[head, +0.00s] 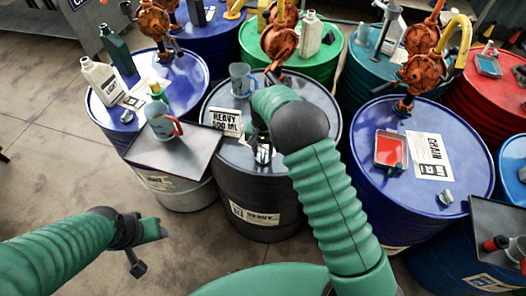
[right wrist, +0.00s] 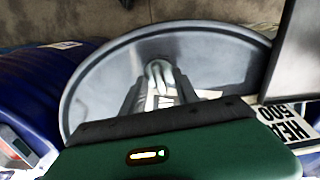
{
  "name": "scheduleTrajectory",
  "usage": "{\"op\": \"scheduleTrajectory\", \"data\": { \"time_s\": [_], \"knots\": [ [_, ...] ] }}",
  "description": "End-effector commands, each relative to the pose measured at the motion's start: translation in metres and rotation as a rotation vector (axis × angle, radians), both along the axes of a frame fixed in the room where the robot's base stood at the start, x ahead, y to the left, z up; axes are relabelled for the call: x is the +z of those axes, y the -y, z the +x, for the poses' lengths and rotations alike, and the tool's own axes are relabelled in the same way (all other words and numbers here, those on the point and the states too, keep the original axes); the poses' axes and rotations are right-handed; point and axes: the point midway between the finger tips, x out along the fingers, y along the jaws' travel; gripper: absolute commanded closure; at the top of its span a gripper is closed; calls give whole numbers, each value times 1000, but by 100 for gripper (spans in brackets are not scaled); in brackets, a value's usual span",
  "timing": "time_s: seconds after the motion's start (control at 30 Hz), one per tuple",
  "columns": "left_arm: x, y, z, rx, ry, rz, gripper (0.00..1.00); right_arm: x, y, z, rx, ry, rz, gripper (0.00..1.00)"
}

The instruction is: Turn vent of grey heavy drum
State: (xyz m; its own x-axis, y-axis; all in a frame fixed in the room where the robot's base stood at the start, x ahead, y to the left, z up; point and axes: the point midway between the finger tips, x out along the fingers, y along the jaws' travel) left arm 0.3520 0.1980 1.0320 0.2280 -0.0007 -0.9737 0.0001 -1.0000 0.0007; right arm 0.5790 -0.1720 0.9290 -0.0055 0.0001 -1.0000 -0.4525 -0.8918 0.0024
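The grey heavy drum (head: 262,192) stands in the middle of the head view, with a label reading HEAVY on its side. It also shows in the right wrist view (right wrist: 100,75). Its silvery vent (right wrist: 158,74) sits on the lid near the rim. My right gripper (head: 262,152) reaches down over the front of the lid. In the right wrist view its two fingers (right wrist: 160,88) stand apart on either side of the vent, with no clear contact. My left gripper (head: 150,248) is open and empty, low over the floor at the left.
A HEAVY 500 ML card (head: 226,122) and a clear jug (head: 240,80) stand on the grey lid. A tray (head: 180,160) with a red-handled jug (head: 162,122) is close at left. Blue drums (head: 415,200) flank both sides, and orange pumps (head: 279,42) rise behind.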

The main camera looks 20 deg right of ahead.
Motion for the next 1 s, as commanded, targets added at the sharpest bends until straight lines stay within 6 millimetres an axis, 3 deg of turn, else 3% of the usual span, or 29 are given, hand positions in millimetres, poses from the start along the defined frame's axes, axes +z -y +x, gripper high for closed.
{"op": "scheduleTrajectory", "data": {
  "time_s": [0.17,0.27,0.7,0.83,1.0],
  "knots": [
    [-1,0,0,0,0,0,51,8,0,2,0,4,0,64],
    [-4,0,0,0,0,0,51,26,0,2,0,8,0,64],
    [-13,0,0,0,0,0,51,146,-1,2,-1,3,0,64],
    [-13,0,0,0,0,0,51,163,-1,2,0,2,-1,64],
    [-13,0,0,0,0,0,51,168,-1,1,0,-1,-2,64]
  ]
}}
